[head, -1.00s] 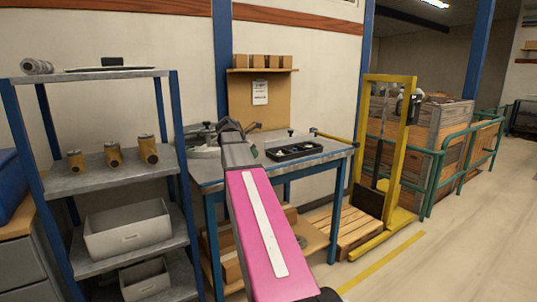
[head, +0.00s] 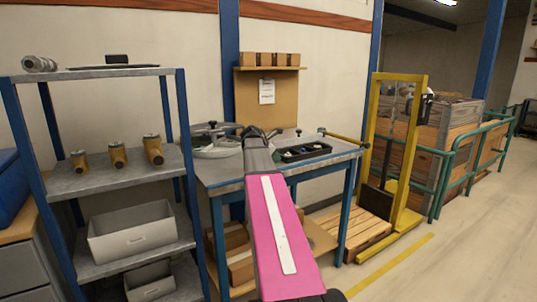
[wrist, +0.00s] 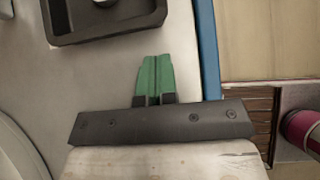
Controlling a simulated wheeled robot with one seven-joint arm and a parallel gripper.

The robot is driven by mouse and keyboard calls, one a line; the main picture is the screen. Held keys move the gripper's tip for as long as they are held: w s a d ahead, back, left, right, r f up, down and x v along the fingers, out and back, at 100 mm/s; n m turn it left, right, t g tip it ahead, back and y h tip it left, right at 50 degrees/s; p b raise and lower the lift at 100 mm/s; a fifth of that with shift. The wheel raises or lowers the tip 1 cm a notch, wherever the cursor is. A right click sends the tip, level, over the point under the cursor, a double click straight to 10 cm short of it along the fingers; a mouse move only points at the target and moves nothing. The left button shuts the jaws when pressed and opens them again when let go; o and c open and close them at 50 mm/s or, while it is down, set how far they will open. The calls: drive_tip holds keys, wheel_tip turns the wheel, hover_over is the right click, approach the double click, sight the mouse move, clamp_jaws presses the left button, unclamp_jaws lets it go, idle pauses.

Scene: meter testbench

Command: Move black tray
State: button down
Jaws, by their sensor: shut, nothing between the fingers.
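The black tray (head: 308,156) lies on the grey-topped workbench and holds a few small items. In the head view it is just right of the end of my arm. In the wrist view the tray (wrist: 75,27) is at the upper left, cut off by the top edge, with part of a dark round item in it. My gripper (wrist: 155,60) has green fingers that are closed together with nothing between them. It is over the bench top, below and right of the tray in the wrist view, apart from it. In the head view my arm hides the fingers.
A round grey device (head: 215,138) stands on the bench left of my arm. A metal shelf (head: 120,172) with brass fittings and grey bins is at the left. A yellow lift frame (head: 420,150) and a wooden pallet are at the right. The floor at the right is open.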

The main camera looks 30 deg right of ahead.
sight(300, 160)
drive_tip(key=shift+w+d+r, duration=0.1)
drive_tip(key=shift+w+d, duration=0.05)
drive_tip(key=shift+d, duration=1.45)
drive_tip(key=d, duration=1)
drive_tip(key=w+d, duration=0.1)
drive_tip(key=d, duration=0.4)
drive_tip(key=shift+d, duration=0.2)
drive_tip(key=a, duration=0.4)
drive_tip(key=shift+s+a+r, duration=0.1)
drive_tip(key=shift+s+a, duration=0.1)
drive_tip(key=shift+a, duration=0.15)
drive_tip(key=v, duration=0.9)
drive_tip(key=shift+r, duration=0.25)
